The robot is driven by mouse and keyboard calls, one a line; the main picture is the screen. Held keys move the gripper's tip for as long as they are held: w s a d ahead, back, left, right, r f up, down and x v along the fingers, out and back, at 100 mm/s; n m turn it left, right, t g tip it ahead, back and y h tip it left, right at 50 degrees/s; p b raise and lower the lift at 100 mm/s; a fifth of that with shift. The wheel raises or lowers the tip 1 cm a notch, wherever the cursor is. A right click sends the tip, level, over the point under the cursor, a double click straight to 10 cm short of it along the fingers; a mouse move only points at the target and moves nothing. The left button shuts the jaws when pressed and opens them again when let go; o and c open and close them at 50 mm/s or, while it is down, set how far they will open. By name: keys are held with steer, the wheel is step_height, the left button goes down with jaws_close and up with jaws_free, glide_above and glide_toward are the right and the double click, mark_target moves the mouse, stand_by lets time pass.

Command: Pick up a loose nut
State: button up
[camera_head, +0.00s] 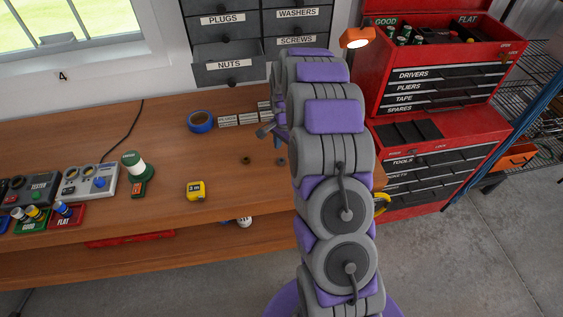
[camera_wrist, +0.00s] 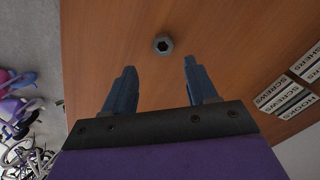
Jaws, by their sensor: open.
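Two small nuts lie on the wooden workbench in the head view: a dark brownish nut (camera_head: 245,160) and a greyer nut (camera_head: 281,161) to its right, close to my arm. In the wrist view one grey hexagonal nut (camera_wrist: 163,45) with a dark hole lies flat on the wood. I cannot tell which of the two it is. My gripper (camera_wrist: 159,66) is open and empty, with its blue fingers apart. The nut shows just beyond the fingertips, between their lines. In the head view my arm hides most of the gripper.
A yellow tape measure (camera_head: 195,190) lies to the left. A drawer marked NUTS (camera_head: 229,68) stands open at the back. A red tool chest (camera_head: 440,70) stands right. Bare wood surrounds the nuts.

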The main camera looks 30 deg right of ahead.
mark_target(282, 159)
steer(key=shift+f, duration=0.6)
steer(key=f, duration=0.2)
steer(key=a+f+b, duration=0.1)
steer(key=f, duration=0.1)
steer(key=shift+w, duration=0.25)
steer(key=shift+d, duration=0.3)
steer(key=c, duration=0.4)
steer(key=shift+a, duration=0.2)
jaws_close()
steer(key=shift+r, duration=0.2)
